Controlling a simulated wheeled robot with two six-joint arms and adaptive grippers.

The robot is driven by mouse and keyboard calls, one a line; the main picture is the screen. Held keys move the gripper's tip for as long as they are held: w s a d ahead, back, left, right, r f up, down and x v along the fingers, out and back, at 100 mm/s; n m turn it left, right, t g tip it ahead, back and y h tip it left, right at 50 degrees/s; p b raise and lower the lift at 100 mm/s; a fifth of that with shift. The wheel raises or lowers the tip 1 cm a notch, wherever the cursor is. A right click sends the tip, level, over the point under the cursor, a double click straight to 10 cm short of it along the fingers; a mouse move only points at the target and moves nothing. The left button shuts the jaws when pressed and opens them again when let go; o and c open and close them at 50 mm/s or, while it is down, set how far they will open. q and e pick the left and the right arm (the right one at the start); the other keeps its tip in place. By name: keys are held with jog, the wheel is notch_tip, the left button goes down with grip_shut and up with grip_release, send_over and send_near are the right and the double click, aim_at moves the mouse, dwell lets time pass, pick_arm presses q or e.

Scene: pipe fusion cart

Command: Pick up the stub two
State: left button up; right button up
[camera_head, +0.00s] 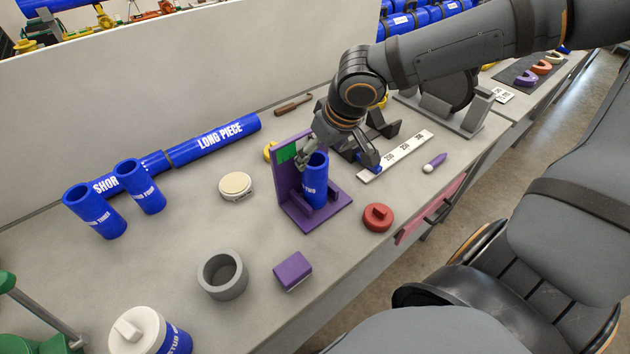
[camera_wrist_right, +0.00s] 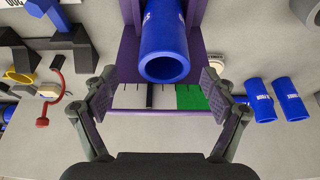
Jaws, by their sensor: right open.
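A blue pipe stub (camera_head: 314,184) stands upright in a purple stand (camera_head: 291,207) with a green patch; only part of its label, "STUB", is readable, so I cannot tell its number. My right gripper (camera_head: 307,152) is at the top of this stub in the head view. In the right wrist view the gripper (camera_wrist_right: 158,92) is open, one finger on each side of the stub's open end (camera_wrist_right: 164,40), with gaps visible on both sides. Another stub, with a white cap (camera_head: 137,330), stands at the bottom left, its label partly cut off. My left gripper is not in view.
Two blue stubs (camera_head: 97,212) (camera_head: 139,187) stand at the left near the long blue pipe (camera_head: 212,140). A grey ring (camera_head: 222,274), purple block (camera_head: 293,270), red ring (camera_head: 377,217) and white disc (camera_head: 235,186) lie around the stand. A white ruler (camera_head: 396,155) lies to its right.

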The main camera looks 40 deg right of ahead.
aim_at(315, 182)
jog(key=shift+x, duration=1.15)
jog(key=shift+w+f, duration=0.1)
jog(key=shift+f, duration=0.1)
jog(key=b+x, duration=0.1)
jog(key=x, duration=0.3)
jog(key=shift+a, duration=0.2)
jog(key=shift+w+a+f, duration=0.15)
jog(key=shift+w+f, duration=0.05)
jog(key=shift+f, duration=0.15)
jog(key=shift+s+r, duration=0.1)
jog(key=shift+s, duration=0.05)
jog(key=shift+c, duration=0.3)
jog(key=shift+s, duration=0.1)
jog(key=shift+c, duration=1.3)
jog(key=c, duration=1.2)
jog(key=shift+r, duration=0.1)
